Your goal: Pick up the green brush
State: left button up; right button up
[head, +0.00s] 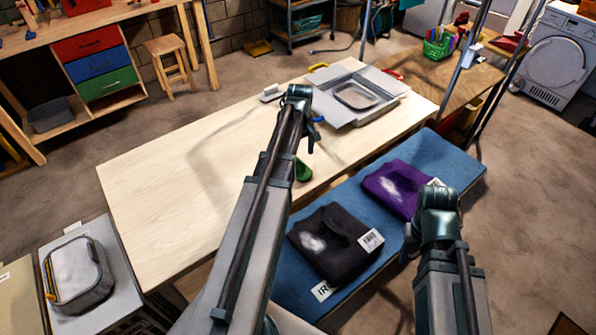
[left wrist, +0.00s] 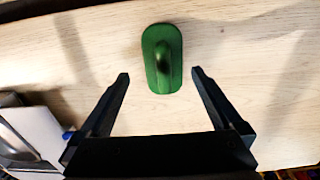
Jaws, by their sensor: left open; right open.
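The green brush (head: 303,170) lies on the light wooden table (head: 150,180), partly hidden by my left arm in the head view. In the left wrist view the brush (left wrist: 162,75) lies flat with its raised handle up, beyond and between the fingertips. My left gripper (left wrist: 159,76) is open and empty above the table, with its two dark fingers on either side of the line to the brush. It shows small in the head view (head: 311,140). My right gripper (head: 408,248) is open and empty, over the blue mat's right part, its fingers hard to see.
A grey open case (head: 335,112) and a white brush (head: 270,93) stand at the table's far end, with a blue item (head: 318,119) nearby. A black folded shirt (head: 345,255) and purple one (head: 390,190) lie on the blue surface (head: 460,165). The table's left is clear.

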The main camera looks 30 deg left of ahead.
aim_at(298, 160)
pick_arm(q)
jog(key=shift+s+a+f+b, duration=0.1)
jog(key=shift+f+b, duration=1.25)
jog(key=shift+s+a+f+b, duration=0.1)
jog(key=shift+f+b, duration=1.2)
jog(key=shift+r, duration=0.1)
jog(key=c, duration=1.4)
